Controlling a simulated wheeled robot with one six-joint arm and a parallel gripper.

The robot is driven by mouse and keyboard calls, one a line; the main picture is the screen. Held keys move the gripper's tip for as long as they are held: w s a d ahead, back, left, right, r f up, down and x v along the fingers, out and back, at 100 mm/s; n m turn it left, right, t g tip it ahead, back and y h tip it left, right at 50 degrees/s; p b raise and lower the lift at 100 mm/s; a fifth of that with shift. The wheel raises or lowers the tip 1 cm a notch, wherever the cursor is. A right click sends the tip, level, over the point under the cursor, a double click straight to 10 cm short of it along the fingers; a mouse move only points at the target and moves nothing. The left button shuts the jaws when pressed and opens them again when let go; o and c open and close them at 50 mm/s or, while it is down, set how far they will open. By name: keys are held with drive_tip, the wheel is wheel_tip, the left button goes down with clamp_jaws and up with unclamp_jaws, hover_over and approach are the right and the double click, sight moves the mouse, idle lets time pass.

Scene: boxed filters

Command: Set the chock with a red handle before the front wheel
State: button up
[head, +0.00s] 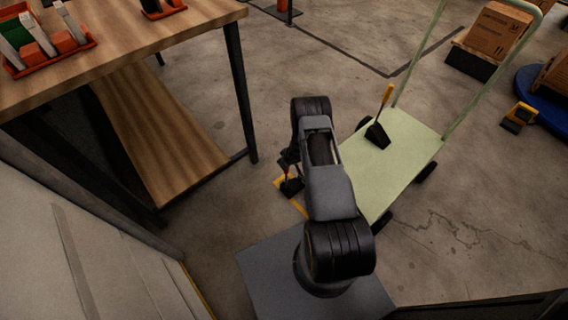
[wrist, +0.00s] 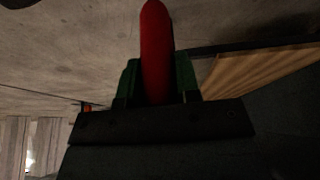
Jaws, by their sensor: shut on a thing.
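My gripper (wrist: 158,82) is shut on a red handle (wrist: 157,35), which stands between its two green fingers in the wrist view. The chock body below the handle is hidden there. In the head view my gripper (head: 291,180) is low, left of the pale green cart (head: 400,150), partly behind my arm. The red handle cannot be made out there.
A wooden workbench (head: 120,50) with a lower shelf (head: 160,140) stands left; orange trays lie on top. Yellow marking or parts (head: 299,207) show near my gripper. A yellow-black object (head: 518,117) and boxes (head: 497,32) are right. Floor between bench and cart is mostly clear.

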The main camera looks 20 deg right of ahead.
drive_tip(key=shift+w+d, duration=0.25)
drive_tip(key=shift+d, duration=0.65)
drive_tip(key=shift+w+d, duration=0.3)
drive_tip(key=shift+d, duration=0.6)
drive_tip(key=shift+w+d, duration=0.25)
drive_tip(key=shift+d, duration=0.65)
drive_tip(key=o, duration=1.1)
drive_tip(key=shift+s, duration=0.1)
drive_tip(key=p+v, duration=0.4)
drive_tip(key=v, duration=0.9)
drive_tip(key=shift+s+d+r, duration=0.1)
drive_tip(key=shift+s+r, duration=0.05)
drive_tip(key=shift+r, duration=0.2)
